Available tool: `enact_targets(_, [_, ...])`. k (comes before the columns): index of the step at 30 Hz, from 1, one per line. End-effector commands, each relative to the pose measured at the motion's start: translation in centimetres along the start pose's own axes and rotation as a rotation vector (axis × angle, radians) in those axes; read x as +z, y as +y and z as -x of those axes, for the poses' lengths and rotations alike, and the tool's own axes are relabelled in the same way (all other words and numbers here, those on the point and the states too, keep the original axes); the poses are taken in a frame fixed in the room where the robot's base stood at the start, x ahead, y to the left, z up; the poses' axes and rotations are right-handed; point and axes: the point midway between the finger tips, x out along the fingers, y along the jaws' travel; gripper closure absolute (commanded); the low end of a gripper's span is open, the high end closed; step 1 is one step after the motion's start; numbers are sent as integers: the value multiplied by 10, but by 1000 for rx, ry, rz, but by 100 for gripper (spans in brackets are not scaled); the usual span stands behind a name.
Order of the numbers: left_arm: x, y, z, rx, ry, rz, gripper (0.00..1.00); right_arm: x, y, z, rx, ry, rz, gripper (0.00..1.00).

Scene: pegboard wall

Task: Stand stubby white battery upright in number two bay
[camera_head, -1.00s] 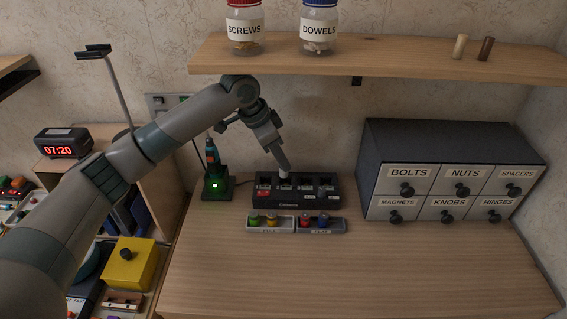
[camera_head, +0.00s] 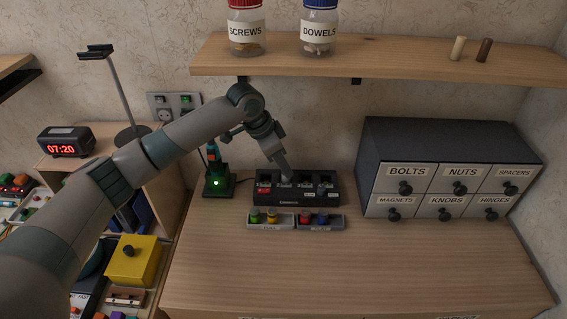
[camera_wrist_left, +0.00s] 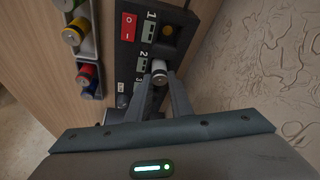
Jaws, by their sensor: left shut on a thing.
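A black charger (camera_head: 268,200) with numbered bays stands at the back of the bench; it also shows in the left wrist view (camera_wrist_left: 124,58). My left gripper (camera_wrist_left: 161,82) is shut on the stubby white battery (camera_wrist_left: 159,72), which has a dark band. The battery is at the bay marked 2, beside that number. I cannot tell whether its bottom touches the bay floor. In the head view my left gripper (camera_head: 286,177) is over the second bay from the left and largely hides the battery. My right gripper is not in view.
Two grey trays of coloured batteries (camera_head: 270,222) (camera_head: 321,223) lie in front of the charger. A green-lit tool stand (camera_head: 217,185) is to its left, a drawer cabinet (camera_head: 450,170) to its right. A shelf with jars (camera_head: 400,60) hangs above. The bench front is clear.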

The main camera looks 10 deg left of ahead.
Motion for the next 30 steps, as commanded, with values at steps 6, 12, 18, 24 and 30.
enact_targets(6, [0,0,0,0,0,0,100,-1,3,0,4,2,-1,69])
enact_targets(12, [1,0,-2,0,0,1,100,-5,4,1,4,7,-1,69])
enact_targets(18, [2,0,-5,0,-1,1,78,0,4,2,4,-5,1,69])
enact_targets(24, [2,0,-5,0,0,0,62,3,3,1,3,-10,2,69])
enact_targets(30, [2,0,-5,0,0,0,62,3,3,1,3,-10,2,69])
